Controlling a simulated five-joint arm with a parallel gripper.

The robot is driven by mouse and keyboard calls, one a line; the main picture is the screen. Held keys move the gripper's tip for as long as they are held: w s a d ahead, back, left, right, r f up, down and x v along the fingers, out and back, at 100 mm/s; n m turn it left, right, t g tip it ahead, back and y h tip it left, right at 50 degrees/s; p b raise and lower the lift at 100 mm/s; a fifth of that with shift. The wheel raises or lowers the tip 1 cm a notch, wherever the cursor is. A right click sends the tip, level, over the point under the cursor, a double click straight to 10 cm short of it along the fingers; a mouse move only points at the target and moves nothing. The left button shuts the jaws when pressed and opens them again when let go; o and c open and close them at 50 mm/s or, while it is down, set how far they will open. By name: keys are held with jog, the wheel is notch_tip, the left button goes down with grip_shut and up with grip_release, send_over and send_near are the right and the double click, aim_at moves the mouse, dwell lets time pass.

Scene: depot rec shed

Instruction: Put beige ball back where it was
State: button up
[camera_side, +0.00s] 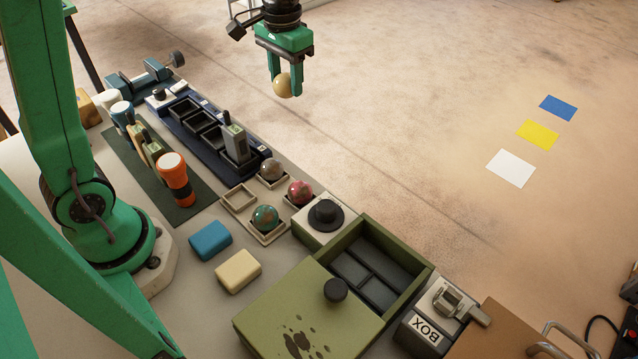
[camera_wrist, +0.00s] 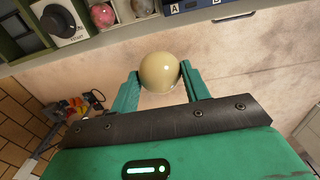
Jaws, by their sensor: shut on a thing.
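The beige ball (camera_side: 283,85) is held between the fingertips of my green gripper (camera_side: 284,91), up in the air past the far edge of the bench in the side view. In the wrist view the beige ball (camera_wrist: 160,72) sits between both fingers of my gripper (camera_wrist: 159,80). On the bench, an empty square holder (camera_side: 239,198) stands beside holders bearing a grey-brown ball (camera_side: 271,170), a red ball (camera_side: 299,192) and a teal ball (camera_side: 265,218). The red ball (camera_wrist: 102,15) also shows in the wrist view.
A dark blue rack (camera_side: 205,135) with open compartments lies behind the holders. A black knob (camera_side: 326,214) and an olive box (camera_side: 300,310) stand to the right. Blue (camera_side: 210,241) and cream (camera_side: 238,271) blocks lie in front. Coloured floor patches (camera_side: 538,135) are far right.

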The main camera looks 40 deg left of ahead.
jog(key=shift+d, duration=0.1)
jog(key=shift+d+f+n, duration=0.1)
jog(key=shift+d+n, duration=0.2)
jog(key=shift+d, duration=0.2)
jog(key=s+d+f+n, duration=0.2)
jog(key=s+d+n, duration=0.2)
jog(key=d, duration=0.5)
jog(key=s+d+f+n, duration=0.2)
jog(key=s+d+n, duration=0.2)
jog(key=d, duration=0.5)
jog(key=s+d+f+n, duration=0.2)
jog(key=s+d+n, duration=0.2)
jog(key=d+n, duration=0.3)
jog(key=shift+d, duration=1.25)
jog(key=shift+f, duration=0.15)
jog(key=shift+f, duration=4.75)
jog(key=shift+f, duration=0.2)
